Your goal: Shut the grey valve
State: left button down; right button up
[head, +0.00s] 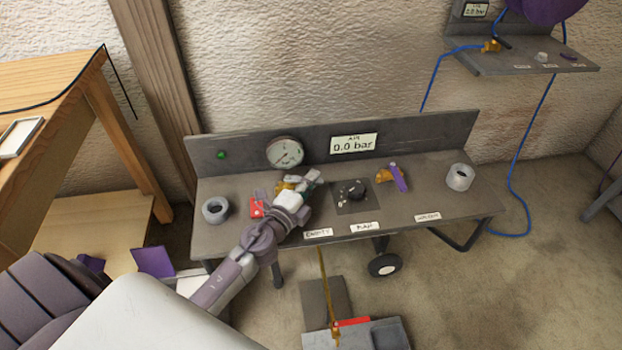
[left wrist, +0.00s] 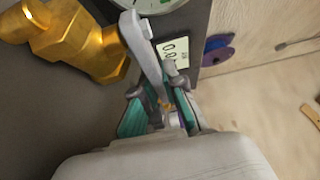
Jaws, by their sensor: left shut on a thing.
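The grey valve has a brass body (left wrist: 85,42) and a long pale grey lever (left wrist: 149,58), both clear in the left wrist view. In the head view its brass body (head: 283,187) shows on the bench, left of the middle and partly behind my gripper. My left gripper (head: 305,182) is at the lever. In the left wrist view its green-padded fingers (left wrist: 163,108) are shut on the lever's end, one on each side. The fingers hide that end of the lever. My right gripper is in neither view.
On the bench (head: 450,198) stand a red part (head: 256,206), a dark knob (head: 353,190), a purple-handled brass valve (head: 394,177) and two grey rings (head: 215,210) (head: 460,177). Behind are a gauge (head: 285,152) and a display (head: 354,143) reading 0.0 bar. A wooden table (head: 60,85) stands left.

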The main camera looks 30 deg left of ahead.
pick_arm(q)
jog(key=m+h, duration=0.1)
jog(key=h, duration=0.1)
jog(key=s+m+g+h+b, duration=0.1)
jog(key=m+h, duration=0.1)
jog(key=s+m+h+b, duration=0.1)
jog(key=h, duration=0.2)
jog(key=shift+s+d+f+m+g, duration=0.1)
jog(key=shift+d+f+m+g, duration=0.05)
jog(key=shift+m+g, duration=0.15)
jog(key=shift+s+m+g+h, duration=0.3)
jog(key=shift+m+g+h, duration=0.25)
jog(key=shift+h, duration=0.25)
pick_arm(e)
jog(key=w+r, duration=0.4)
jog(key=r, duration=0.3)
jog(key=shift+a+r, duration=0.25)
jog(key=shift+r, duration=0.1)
pick_arm(q)
jog(key=c, duration=1.2)
grip_release()
jog(key=shift+c, duration=0.2)
jog(key=v, duration=1.2)
